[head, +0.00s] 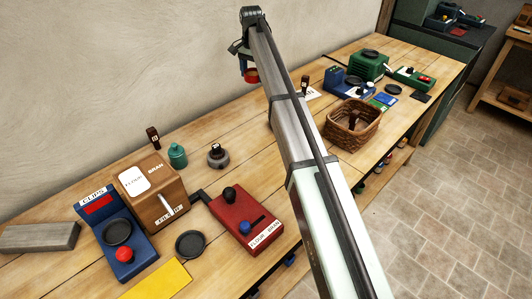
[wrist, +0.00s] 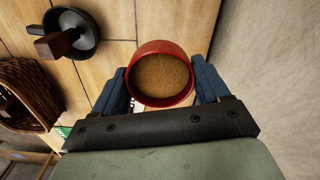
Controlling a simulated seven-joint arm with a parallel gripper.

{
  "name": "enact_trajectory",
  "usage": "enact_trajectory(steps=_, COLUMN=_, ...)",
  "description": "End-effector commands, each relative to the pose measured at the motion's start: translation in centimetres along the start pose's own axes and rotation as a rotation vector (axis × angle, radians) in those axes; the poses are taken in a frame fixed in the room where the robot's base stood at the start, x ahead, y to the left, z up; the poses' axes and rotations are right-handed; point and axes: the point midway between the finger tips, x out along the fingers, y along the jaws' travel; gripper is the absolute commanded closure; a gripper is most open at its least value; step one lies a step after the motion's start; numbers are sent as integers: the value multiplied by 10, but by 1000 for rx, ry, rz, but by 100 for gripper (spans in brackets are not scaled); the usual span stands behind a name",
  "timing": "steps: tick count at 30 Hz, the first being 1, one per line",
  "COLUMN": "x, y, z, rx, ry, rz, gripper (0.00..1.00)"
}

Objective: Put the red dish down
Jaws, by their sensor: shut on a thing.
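The red dish (wrist: 160,101) is round and holds a brown, grainy fill. In the wrist view it sits between the two blue fingers of my gripper (wrist: 161,88), which are shut on its sides. In the head view the red dish (head: 251,75) hangs below my gripper (head: 247,62), in front of the wall at the back of the bench. It appears held level, above the wooden bench top (head: 330,60). The gap between the dish and the bench is hard to judge.
A wicker basket (head: 353,128) stands right of my arm. Green and blue devices (head: 369,66) stand farther along the bench. At the left are a blue clips box (head: 118,230), a brown flour/bran box (head: 150,190) and a red box (head: 246,222). A dark pan (wrist: 72,38) shows in the wrist view.

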Motion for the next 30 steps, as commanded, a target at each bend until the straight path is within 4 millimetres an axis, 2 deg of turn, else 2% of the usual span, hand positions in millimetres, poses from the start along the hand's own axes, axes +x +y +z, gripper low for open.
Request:
enact_trajectory(steps=1, x=0, y=14, z=21, rx=-6, ry=1, rz=-1, gripper=57)
enact_trajectory(steps=6, x=-3, y=49, z=70, rx=-22, ry=1, rz=-1, gripper=57)
enact_trajectory(steps=15, x=5, y=119, z=147, rx=1, ry=1, rz=-1, gripper=57)
enact_trajectory(steps=24, x=23, y=182, z=202, rx=79, ry=1, rz=0, gripper=57)
enact_trajectory(steps=30, x=29, y=199, z=217, rx=163, ry=1, rz=-1, gripper=57)
